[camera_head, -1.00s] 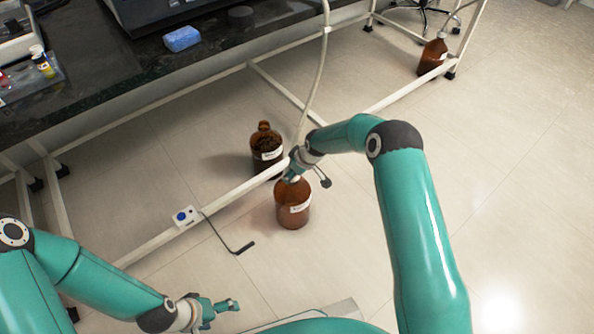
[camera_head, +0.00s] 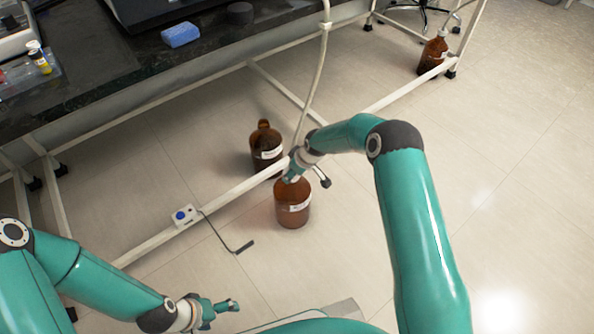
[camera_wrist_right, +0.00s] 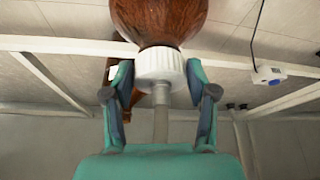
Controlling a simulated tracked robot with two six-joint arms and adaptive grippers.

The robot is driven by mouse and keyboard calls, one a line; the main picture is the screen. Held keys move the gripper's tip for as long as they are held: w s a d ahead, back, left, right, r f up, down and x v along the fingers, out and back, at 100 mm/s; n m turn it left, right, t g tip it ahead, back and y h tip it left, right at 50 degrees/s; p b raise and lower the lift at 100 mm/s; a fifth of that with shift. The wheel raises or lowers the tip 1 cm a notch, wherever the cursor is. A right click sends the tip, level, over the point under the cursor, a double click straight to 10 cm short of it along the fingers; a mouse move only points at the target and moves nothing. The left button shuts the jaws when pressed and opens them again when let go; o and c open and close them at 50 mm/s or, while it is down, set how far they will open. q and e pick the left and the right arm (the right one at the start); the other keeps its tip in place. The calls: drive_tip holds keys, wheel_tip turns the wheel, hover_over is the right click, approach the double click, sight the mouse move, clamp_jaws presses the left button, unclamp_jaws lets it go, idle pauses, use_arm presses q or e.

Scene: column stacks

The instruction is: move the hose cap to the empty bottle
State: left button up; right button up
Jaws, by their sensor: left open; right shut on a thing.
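A brown bottle (camera_head: 293,208) with a white label stands upright on the floor in front of the frame's bar; its contents cannot be told. A second brown jug (camera_head: 265,140), with dark contents, stands just behind the bar. My right gripper (camera_head: 290,177) is over the front bottle's mouth. In the right wrist view it is shut on the white hose cap (camera_wrist_right: 160,67), which is at the bottle's neck (camera_wrist_right: 160,25) in line with it; whether it is seated cannot be told. The hose (camera_wrist_right: 160,115) runs from the cap between the fingers. My left gripper (camera_head: 226,305) is open and empty, low in the head view.
A white hose line (camera_head: 318,75) hangs from the bench to the right gripper. A small box with a blue button (camera_head: 185,215) and cable is on the bar. Another brown bottle (camera_head: 432,56) stands far right. Floor (camera_head: 520,150) at right is clear.

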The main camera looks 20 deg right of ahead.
drive_tip(key=o, duration=1.2)
drive_tip(key=shift+r, duration=0.1)
drive_tip(key=v, duration=1.1)
drive_tip(key=shift+s+r, duration=0.2)
drive_tip(key=shift+r, duration=0.1)
drive_tip(key=shift+d, duration=0.1)
